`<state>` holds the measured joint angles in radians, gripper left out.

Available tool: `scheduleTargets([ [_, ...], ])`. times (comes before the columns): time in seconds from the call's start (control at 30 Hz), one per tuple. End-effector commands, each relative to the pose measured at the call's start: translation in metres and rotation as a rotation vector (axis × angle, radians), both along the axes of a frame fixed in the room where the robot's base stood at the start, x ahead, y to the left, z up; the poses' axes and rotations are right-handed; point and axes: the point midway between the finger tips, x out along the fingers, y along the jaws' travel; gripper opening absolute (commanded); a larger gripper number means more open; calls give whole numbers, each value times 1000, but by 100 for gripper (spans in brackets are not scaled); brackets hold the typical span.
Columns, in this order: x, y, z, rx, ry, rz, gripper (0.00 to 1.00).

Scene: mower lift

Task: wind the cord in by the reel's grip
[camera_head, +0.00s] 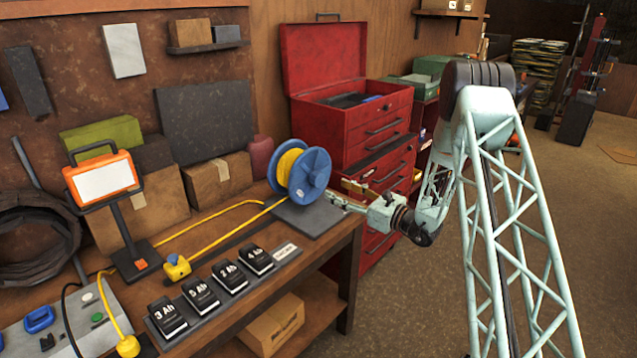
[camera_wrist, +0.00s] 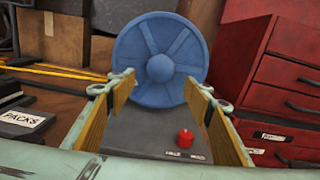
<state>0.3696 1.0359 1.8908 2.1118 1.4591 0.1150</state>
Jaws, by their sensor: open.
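The blue reel (camera_head: 309,174) with yellow cord (camera_head: 288,165) wound on it stands on a dark base plate (camera_head: 318,218) at the bench's right end. Its flat blue face fills the upper middle of the wrist view (camera_wrist: 160,62). A small red knob (camera_wrist: 185,138) shows below that face; I cannot tell whether it is the reel's grip or a part of the plate. My gripper (camera_head: 343,203) is open and empty, in front of the reel. In the wrist view, its fingers (camera_wrist: 161,86) frame the reel face and the knob, apart from both.
Yellow cord runs left along the bench to a yellow plug (camera_head: 177,267). Black battery packs (camera_head: 200,295) line the bench's front edge. A work lamp (camera_head: 103,180) stands at the left. A red tool cabinet (camera_head: 380,125) stands close behind and right of the reel.

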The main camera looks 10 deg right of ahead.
Motion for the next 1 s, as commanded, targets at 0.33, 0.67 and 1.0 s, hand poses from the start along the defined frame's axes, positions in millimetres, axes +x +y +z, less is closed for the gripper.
scheduleTargets([
  [0.33,37,29,0,0,-1,1,47],
  [0.67,69,53,0,0,0,1,47],
  [1.0,83,63,0,1,1,-1,47],
])
